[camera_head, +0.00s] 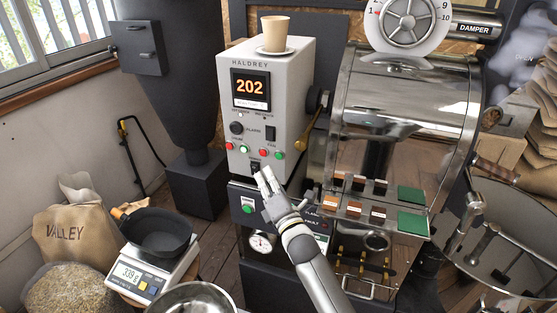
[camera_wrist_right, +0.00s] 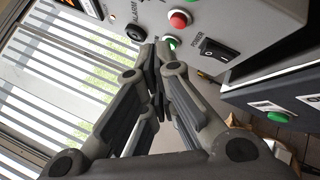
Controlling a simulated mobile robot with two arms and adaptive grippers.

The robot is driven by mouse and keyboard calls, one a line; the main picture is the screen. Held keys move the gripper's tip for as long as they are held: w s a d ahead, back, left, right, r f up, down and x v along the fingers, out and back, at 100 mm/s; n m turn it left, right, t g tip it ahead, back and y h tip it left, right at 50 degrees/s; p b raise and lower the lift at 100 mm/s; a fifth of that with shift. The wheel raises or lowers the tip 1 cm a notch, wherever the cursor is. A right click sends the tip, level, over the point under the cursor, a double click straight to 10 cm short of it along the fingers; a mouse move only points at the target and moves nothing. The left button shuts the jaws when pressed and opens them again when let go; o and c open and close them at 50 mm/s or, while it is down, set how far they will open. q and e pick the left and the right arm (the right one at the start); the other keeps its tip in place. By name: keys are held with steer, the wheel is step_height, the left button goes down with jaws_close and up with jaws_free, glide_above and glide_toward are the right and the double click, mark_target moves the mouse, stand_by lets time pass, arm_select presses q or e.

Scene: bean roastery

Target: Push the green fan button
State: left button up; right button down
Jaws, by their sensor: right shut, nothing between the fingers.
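The grey HALDREY control cabinet (camera_head: 296,105) has a row of red and green buttons under its display. One green button (camera_head: 244,149) is left of centre and another green button (camera_head: 280,155) is at the right. Their labels are too small to tell which is the fan's. My left gripper is out of view.
A paper cup (camera_head: 274,32) stands on a saucer atop the cabinet. A lower dark box has another green button (camera_head: 248,205). The shiny roaster drum (camera_head: 405,100) is close on the right. A scale (camera_head: 150,275) with a black pan stands lower left.

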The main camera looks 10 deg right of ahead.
mark_target(279, 156)
steer(key=w, duration=0.1)
steer(key=w+d+b, duration=0.1)
steer(key=w+d, duration=0.1)
steer(key=shift+w+d+b, duration=0.25)
steer(key=shift+w+b, duration=0.1)
stand_by(1.3)
steer(key=shift+w+d, duration=0.25)
steer(key=shift+w, duration=0.1)
steer(key=shift+w+d+b, duration=0.25)
steer(key=shift+w+b, duration=0.1)
steer(key=shift+b, duration=0.15)
stand_by(0.4)
steer(key=shift+s+a, duration=0.1)
steer(key=shift+s, duration=0.05)
stand_by(0.3)
steer(key=shift+s+a+p, duration=0.3)
steer(key=shift+s+a, duration=0.05)
steer(key=shift+s, duration=0.25)
